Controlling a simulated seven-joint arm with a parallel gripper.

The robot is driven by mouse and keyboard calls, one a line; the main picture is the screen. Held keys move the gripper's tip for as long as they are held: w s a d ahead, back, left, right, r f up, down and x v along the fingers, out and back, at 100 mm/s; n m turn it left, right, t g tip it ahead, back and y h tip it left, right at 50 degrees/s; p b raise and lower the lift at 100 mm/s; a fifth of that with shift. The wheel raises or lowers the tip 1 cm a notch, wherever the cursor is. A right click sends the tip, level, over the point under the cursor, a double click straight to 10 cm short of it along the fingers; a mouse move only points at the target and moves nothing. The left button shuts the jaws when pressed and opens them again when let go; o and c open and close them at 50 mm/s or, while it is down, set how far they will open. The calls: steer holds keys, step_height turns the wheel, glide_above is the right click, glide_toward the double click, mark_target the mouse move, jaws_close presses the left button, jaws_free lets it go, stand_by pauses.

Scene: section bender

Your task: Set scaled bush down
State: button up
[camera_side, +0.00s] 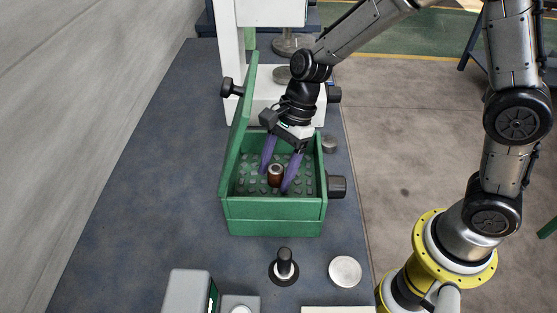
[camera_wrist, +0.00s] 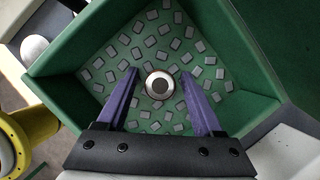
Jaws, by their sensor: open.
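The bush (camera_side: 275,175) is a small reddish-brown cylinder with a pale ring-shaped top. It stands upright on the patterned floor of a green open box (camera_side: 275,215). In the wrist view, the bush (camera_wrist: 160,85) shows from above as a light ring with a dark centre. My gripper (camera_side: 279,181) reaches down into the box with its purple fingers spread. In the wrist view, my gripper (camera_wrist: 164,72) has one finger on each side of the bush, with visible gaps. It is open and holds nothing.
The box's lid (camera_side: 241,120) stands raised on the left. A white machine frame (camera_side: 232,55) rises behind it. A black knob on a dark disc (camera_side: 284,266), a pale round disc (camera_side: 345,271) and a grey block (camera_side: 190,291) are in front. The bench (camera_side: 130,180) is clear to the left.

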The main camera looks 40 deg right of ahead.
steer(key=v, duration=1.2)
steer(key=shift+d+r, duration=0.15)
steer(key=shift+r, duration=0.05)
steer(key=s+d+r+n+t+h, duration=0.1)
steer(key=s+d+n+t+h, duration=0.1)
steer(key=s+d+n, duration=0.4)
steer(key=s+d+r+n+t+h, duration=0.1)
steer(key=s+d+n, duration=0.5)
steer(key=s+n, duration=0.6)
steer(key=t+h, duration=0.1)
steer(key=t, duration=0.1)
steer(key=shift+s+d+r+t, duration=0.25)
steer(key=shift+s+t, duration=0.05)
